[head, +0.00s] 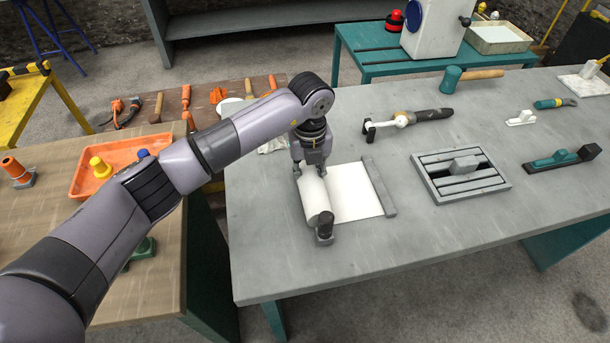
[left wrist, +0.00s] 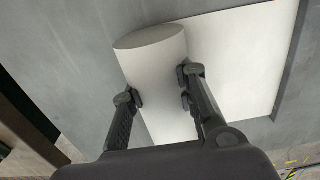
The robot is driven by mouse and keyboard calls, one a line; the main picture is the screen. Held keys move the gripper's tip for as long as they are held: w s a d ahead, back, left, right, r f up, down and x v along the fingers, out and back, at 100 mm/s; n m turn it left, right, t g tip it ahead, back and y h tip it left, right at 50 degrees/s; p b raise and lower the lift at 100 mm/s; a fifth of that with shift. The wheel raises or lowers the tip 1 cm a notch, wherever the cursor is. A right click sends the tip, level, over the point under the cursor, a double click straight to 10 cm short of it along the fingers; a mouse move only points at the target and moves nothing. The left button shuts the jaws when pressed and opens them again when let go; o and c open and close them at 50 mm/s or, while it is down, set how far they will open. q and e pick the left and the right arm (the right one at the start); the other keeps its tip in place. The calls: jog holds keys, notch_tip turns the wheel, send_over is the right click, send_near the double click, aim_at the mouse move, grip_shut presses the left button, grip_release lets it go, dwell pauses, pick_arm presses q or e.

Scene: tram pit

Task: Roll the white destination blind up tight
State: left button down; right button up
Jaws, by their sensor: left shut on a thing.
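The white destination blind lies on the grey table (head: 270,265). Its left part is a thick roll (head: 313,195), and a flat white sheet (head: 355,192) runs from it to a grey bar (head: 379,187) at the right. My left gripper (head: 310,170) is over the far end of the roll, shut on it. In the left wrist view the fingers (left wrist: 160,98) press on both sides of the roll (left wrist: 155,70), with the flat sheet (left wrist: 240,50) to the right. A dark-capped grey piece (head: 325,228) stands at the roll's near end. My right gripper is not in view.
An orange tray (head: 110,165) sits on the wooden bench at left. The table's front is clear.

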aim_at(354, 177)
pick_arm(q)
jog(key=shift+w+d+f+b, duration=0.1)
jog(key=shift+w+d+b, duration=0.35)
jog(key=shift+d+b, duration=0.75)
jog(key=shift+w+d+r+b, duration=0.1)
jog(key=shift+w+d+b, duration=0.45)
jog(key=shift+d, duration=1.3)
jog(key=shift+w+d+f+b, duration=0.1)
jog(key=shift+w+d+b, duration=0.25)
jog(key=shift+d+b, duration=0.9)
jog(key=shift+w+d, duration=0.25)
jog(key=shift+d, duration=0.9)
jog(key=c, duration=1.2)
grip_release()
jog(key=shift+a, duration=0.1)
jog(key=shift+r, duration=0.2)
